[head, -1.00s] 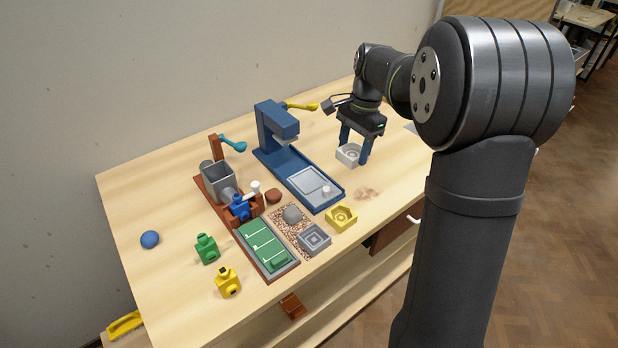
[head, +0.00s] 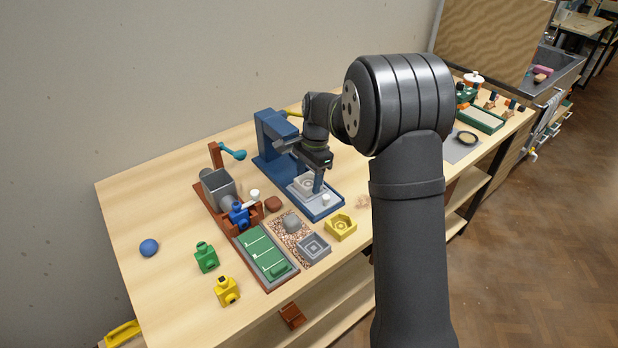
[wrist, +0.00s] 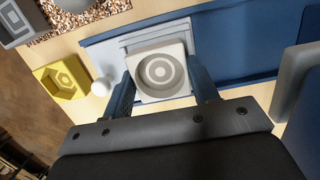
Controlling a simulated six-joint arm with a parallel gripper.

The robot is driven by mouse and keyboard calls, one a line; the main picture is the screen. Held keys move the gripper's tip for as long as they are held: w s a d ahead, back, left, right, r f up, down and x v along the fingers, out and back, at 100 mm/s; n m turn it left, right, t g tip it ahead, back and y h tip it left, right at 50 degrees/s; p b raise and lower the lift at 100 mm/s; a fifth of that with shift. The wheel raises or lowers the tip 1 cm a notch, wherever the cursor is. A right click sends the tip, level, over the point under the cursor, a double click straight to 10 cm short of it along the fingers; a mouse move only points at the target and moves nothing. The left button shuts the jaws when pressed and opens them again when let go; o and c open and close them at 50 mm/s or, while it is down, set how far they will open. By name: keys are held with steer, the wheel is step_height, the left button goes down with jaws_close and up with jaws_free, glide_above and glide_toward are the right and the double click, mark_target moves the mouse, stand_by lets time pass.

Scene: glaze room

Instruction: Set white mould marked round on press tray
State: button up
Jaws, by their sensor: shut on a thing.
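The white mould (head: 306,181) is square, with a round ringed hollow that shows clearly in the wrist view (wrist: 160,70). My gripper (wrist: 162,88) is shut on it, one finger at each side; it also shows in the head view (head: 309,183). The mould is over the pale press tray (wrist: 128,46) at the front of the blue press (head: 272,140). I cannot tell whether its underside touches the tray. The mould and my gripper hide part of the tray.
A white knob (wrist: 101,87) stands close beside the mould on the press base. A yellow mould (head: 341,227) and a grey mould (head: 314,247) lie nearer the front.

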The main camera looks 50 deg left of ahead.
mark_target(309, 184)
steer(key=shift+f, duration=0.2)
steer(key=o, duration=1)
steer(key=r, duration=0.4)
steer(key=w+r, duration=0.1)
steer(key=r, duration=0.7)
steer(key=shift+w, duration=0.4)
steer(key=f, duration=0.3)
steer(key=s+f, duration=0.1)
steer(key=f, duration=0.7)
steer(key=shift+s+f, duration=0.2)
steer(key=shift+s, duration=0.2)
steer(key=shift+r, duration=1.75)
steer(key=shift+f, duration=0.1)
